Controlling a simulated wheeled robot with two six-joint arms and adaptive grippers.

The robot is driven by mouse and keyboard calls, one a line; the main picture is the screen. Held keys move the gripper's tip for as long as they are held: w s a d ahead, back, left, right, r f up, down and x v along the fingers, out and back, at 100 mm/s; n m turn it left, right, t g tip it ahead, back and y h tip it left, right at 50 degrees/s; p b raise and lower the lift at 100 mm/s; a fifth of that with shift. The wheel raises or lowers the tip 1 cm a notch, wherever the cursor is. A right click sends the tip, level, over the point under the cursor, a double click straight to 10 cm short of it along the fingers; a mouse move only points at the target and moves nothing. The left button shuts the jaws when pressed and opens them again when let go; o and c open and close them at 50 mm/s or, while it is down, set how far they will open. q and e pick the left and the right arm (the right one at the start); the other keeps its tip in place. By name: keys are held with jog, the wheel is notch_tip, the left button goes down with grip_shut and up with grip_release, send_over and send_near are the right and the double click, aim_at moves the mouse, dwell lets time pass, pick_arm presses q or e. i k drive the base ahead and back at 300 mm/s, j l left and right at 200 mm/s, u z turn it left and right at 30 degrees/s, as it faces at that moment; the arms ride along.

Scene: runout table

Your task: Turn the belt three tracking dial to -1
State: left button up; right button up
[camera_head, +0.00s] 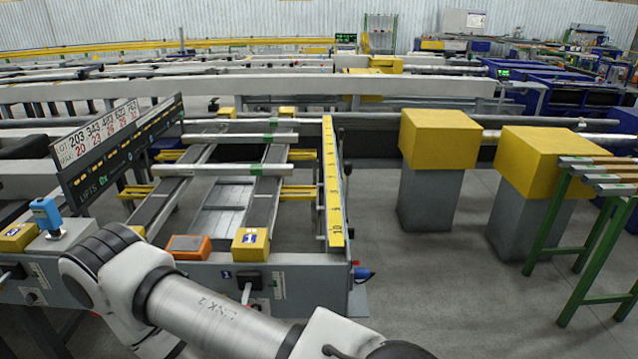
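I cannot pick out a dial clearly marked for belt three. A yellow box (251,244) with a blue and white number label, seemingly 1, sits on the grey front beam. Below it is a dark control (249,281) with a pale handle pointing down. Another yellow box (18,237) is at the far left, its label too small to read. A small dark knob (32,298) shows on the panel below it, its setting unreadable. One of my arms crosses the bottom left and covers part of the beam. Neither gripper shows.
An orange box (188,247) and a blue device (46,214) stand along the front beam. A slanted black sign board (120,150) rises behind them. Yellow-topped pillars (438,138) and a green rack (590,225) stand right. Grey floor (430,290) is open between.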

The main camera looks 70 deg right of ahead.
aim_at(31, 298)
jog(key=z, duration=1.75)
jog(key=u, duration=1.2)
jog(key=i+j+z, duration=0.45)
jog(key=i+j, duration=0.2)
jog(key=i+j+z, duration=0.2)
jog(key=i+j, duration=0.2)
jog(key=i+j+z, duration=0.2)
jog(key=j, duration=0.3)
jog(key=i+j+z, duration=0.25)
jog(key=j, duration=0.25)
jog(key=i, duration=0.05)
